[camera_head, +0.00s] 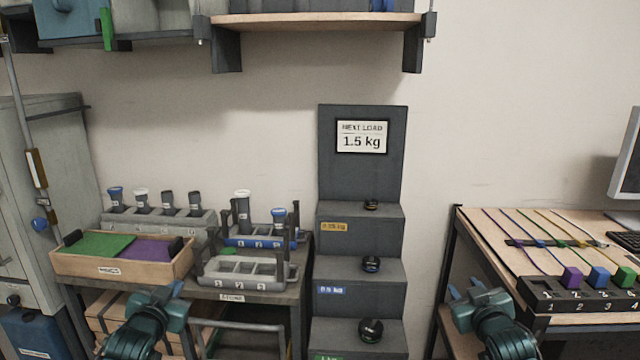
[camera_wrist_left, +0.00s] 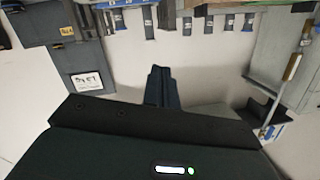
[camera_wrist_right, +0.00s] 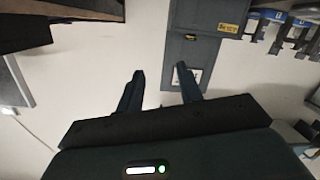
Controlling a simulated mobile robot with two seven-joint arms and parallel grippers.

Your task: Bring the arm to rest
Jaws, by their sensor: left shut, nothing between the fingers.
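My left gripper (camera_wrist_left: 162,86) shows in the left wrist view with its two dark fingers together and nothing between them. My right gripper (camera_wrist_right: 160,82) shows in the right wrist view with its fingers spread apart and empty. Both grippers have only pale wall and distant furniture around them and touch nothing that I can see. In the head view my left arm (camera_head: 146,322) is at the bottom left, in front of the low bench. My right arm (camera_head: 490,318) is at the bottom right, in front of the right-hand desk.
A stepped grey stand (camera_head: 360,240) with dark knobbed weights and a "1.5 kg" sign (camera_head: 362,137) stands in the middle. The bench holds a wooden tray (camera_head: 70,265) and grey racks (camera_head: 245,272). The desk (camera_head: 480,232) carries a black numbered block (camera_head: 540,293).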

